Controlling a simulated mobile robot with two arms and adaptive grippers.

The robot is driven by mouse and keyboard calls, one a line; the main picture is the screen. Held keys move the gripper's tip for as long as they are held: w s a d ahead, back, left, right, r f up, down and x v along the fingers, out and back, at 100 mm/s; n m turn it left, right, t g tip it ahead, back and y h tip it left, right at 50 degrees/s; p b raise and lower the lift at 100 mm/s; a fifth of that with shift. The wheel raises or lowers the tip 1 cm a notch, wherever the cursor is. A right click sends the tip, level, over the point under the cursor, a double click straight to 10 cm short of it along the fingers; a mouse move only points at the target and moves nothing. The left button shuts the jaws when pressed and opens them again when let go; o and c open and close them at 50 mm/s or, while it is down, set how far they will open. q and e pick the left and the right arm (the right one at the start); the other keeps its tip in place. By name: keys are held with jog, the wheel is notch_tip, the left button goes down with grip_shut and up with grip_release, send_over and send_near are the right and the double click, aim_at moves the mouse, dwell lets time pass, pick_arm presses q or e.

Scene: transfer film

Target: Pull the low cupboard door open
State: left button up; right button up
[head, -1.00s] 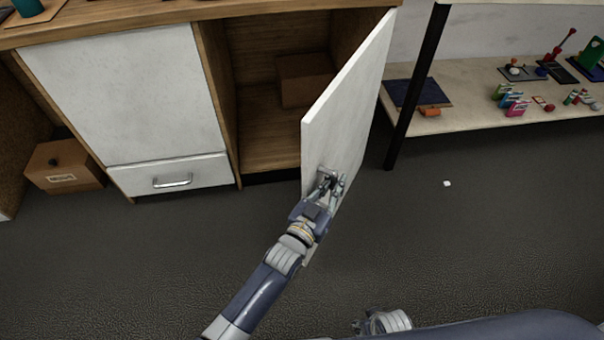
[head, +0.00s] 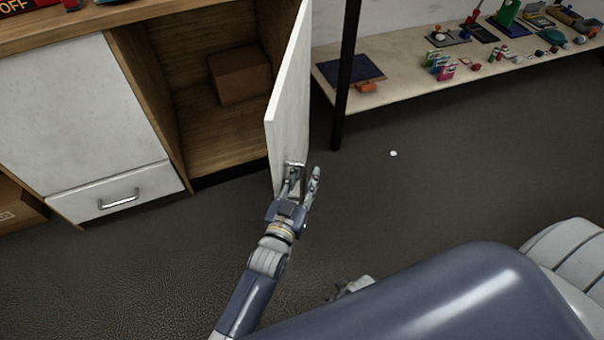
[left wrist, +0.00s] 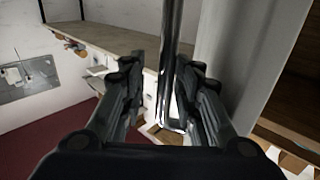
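The white low cupboard door (head: 287,100) stands swung wide open, seen nearly edge-on at the right side of its compartment. Its metal handle (head: 294,165) is near the door's free lower corner. My left gripper (head: 303,175) is at this handle with its fingers spread. In the left wrist view the handle bar (left wrist: 170,60) runs upright between the two open fingers, with gaps beside it. The door's face (left wrist: 222,60) shows to its right. A small grey part (head: 350,287), perhaps my right gripper, is mostly hidden behind my arm.
The open compartment (head: 190,105) holds a brown box (head: 240,75). A closed white door (head: 80,110) and a drawer (head: 115,190) are to the left. A low shelf (head: 400,100) with toys and a black post (head: 346,80) stand right of the door. A small white piece (head: 393,153) lies on clear floor.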

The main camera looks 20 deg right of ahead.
pick_arm(q)
jog(key=shift+w+r, duration=0.15)
jog(key=shift+r, duration=0.05)
jog(key=shift+a, duration=0.1)
jog(key=v, duration=1.2)
jog(key=shift+f, duration=0.15)
jog(key=shift+c, duration=0.6)
